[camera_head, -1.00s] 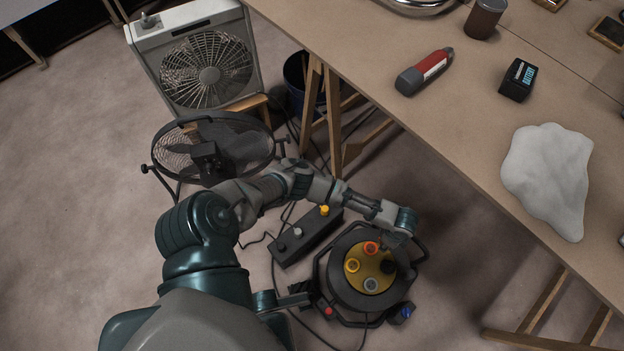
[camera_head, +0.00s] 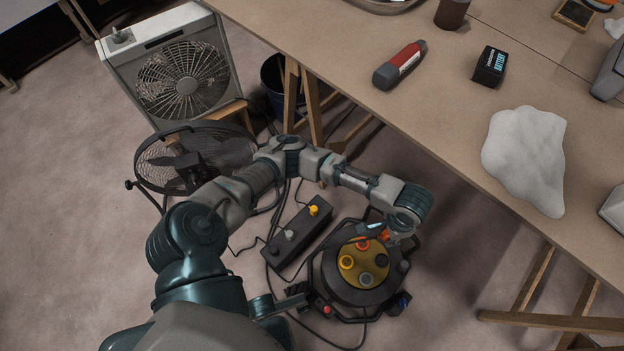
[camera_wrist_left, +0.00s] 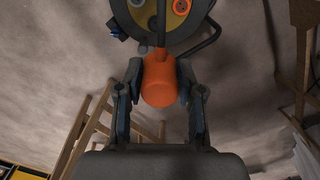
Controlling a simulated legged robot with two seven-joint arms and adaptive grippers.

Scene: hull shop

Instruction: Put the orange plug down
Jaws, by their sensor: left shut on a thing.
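My left gripper (camera_head: 386,234) is shut on the orange plug (camera_wrist_left: 160,82), with one finger on each side of it in the left wrist view. In the head view only a small orange part of the plug (camera_head: 385,237) shows by the fingers, at the upper right edge of the cable reel (camera_head: 340,290). The reel also shows beyond the plug in the left wrist view (camera_wrist_left: 195,30). I cannot tell whether the plug touches the reel. The reel's gold face has orange, yellow, grey and dark round sockets. My right gripper is not in view.
A dark power strip (camera_head: 298,238) with a yellow and a grey plug lies left of the reel. Cables run over the floor. A round fan (camera_head: 195,160) and a box fan (camera_head: 180,80) stand behind. The workbench (camera_head: 440,110) overhangs on the right.

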